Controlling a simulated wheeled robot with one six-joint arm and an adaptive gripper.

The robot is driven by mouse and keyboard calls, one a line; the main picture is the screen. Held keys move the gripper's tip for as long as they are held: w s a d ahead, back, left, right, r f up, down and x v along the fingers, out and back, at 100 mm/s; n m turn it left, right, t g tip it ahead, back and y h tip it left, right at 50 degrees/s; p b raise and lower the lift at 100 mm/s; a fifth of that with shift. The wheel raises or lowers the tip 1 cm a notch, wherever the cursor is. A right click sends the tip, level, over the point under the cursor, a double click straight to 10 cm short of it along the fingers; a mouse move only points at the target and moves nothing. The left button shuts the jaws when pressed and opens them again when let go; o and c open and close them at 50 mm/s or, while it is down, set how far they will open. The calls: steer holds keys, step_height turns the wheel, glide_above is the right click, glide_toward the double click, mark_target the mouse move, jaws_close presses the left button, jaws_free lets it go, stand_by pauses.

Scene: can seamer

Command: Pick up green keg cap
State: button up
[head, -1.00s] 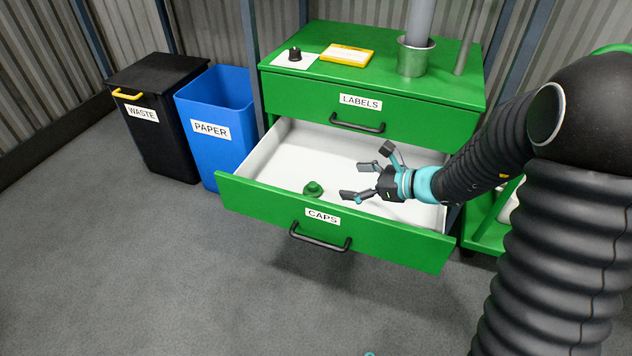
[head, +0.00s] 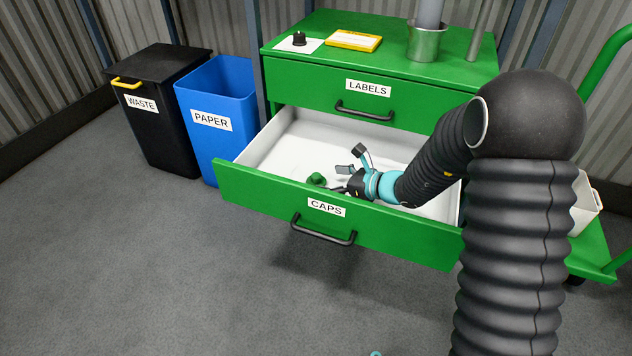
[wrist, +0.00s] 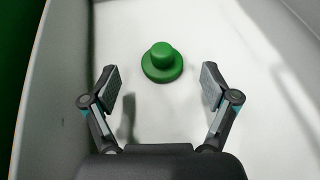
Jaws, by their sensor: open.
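The green keg cap (head: 316,179) lies on the white floor of the open CAPS drawer (head: 290,197), near its front panel. In the wrist view the cap (wrist: 162,62) is upright, a round knob on a wider flange. My gripper (head: 343,177) is inside the drawer, just to the right of the cap in the head view. In the wrist view my gripper (wrist: 161,86) is open and empty, its fingers apart on either side with the cap centred ahead of them, slightly beyond the fingertips. No contact shows.
The drawer's front panel and pale side walls surround my gripper closely. The LABELS drawer (head: 325,95) above is shut. A blue PAPER bin (head: 215,100) and black WASTE bin (head: 160,140) stand left. A black knob-like item (head: 299,39) and a yellow-framed card (head: 354,41) lie on the cabinet top.

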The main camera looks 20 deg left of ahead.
mark_target(321, 178)
steer(key=shift+b+x, duration=0.3)
steer(key=shift+x, duration=2.45)
steer(key=shift+w, duration=0.1)
steer(key=c, duration=1.1)
